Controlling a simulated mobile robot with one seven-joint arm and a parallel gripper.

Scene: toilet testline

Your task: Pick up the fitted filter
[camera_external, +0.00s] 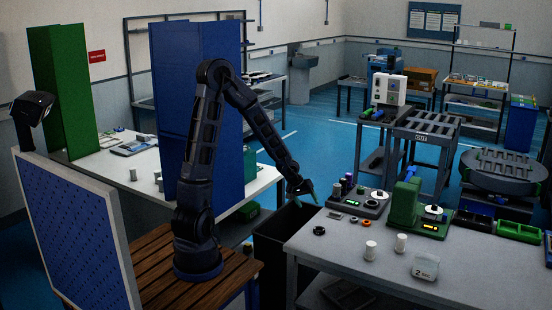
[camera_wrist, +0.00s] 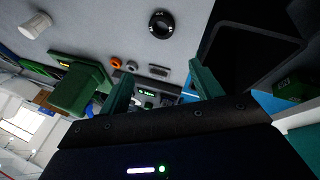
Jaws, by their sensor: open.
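I cannot tell for sure which part is the fitted filter. A dark test station (camera_external: 347,201) on the grey bench carries small dark and purple cylinders and a pale round part (camera_external: 379,195). Beside it, a green station (camera_external: 403,207) holds another pale round part (camera_external: 434,212). Two loose white cylinders (camera_external: 370,251) (camera_external: 400,242) stand on the bench in front. One white cylinder (camera_wrist: 35,25) shows in the wrist view. My gripper (camera_external: 307,190) is open and empty, near the bench's left edge, left of the dark station. Its teal fingers (camera_wrist: 162,86) are wide apart.
A black ring (camera_external: 319,231), an orange ring (camera_external: 366,222) and a small grey connector (camera_external: 336,215) lie on the bench (camera_external: 330,255). A clear labelled box (camera_external: 425,267) stands at the front. A black bin (camera_external: 268,245) is below my gripper.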

